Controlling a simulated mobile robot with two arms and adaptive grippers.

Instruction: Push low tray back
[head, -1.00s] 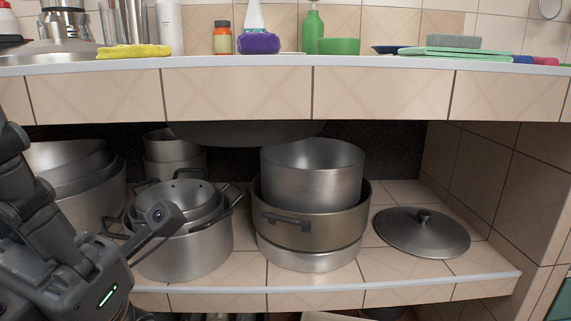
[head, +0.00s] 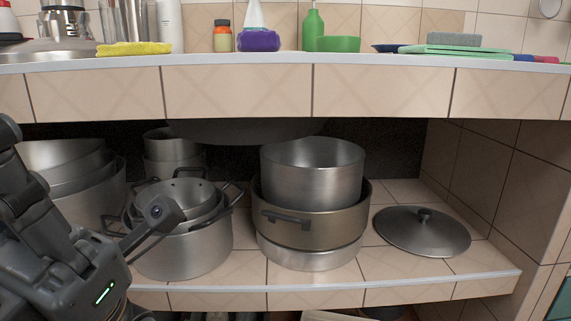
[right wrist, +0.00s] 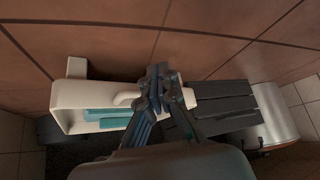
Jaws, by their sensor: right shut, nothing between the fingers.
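A cream, low-walled tray (right wrist: 72,110) with teal pieces in it lies left of centre in the right wrist view, near a brown tiled surface. My right gripper (right wrist: 160,72) is shut and empty, its fingertips in front of the tray's right part. Whether they touch it I cannot tell. In the head view, a pale edge (head: 325,316) shows at the bottom below the shelf; it may be the same tray. My left arm stands at the left of the head view, before the pots; its fingertips are not visible.
A dark slatted thing (right wrist: 228,105) and a silver cylinder (right wrist: 277,118) lie right of the tray. The tiled shelf (head: 420,270) above holds stacked pots (head: 310,215), a pot with colanders (head: 185,250) and a lid (head: 422,232). A counter (head: 240,95) overhangs the shelf.

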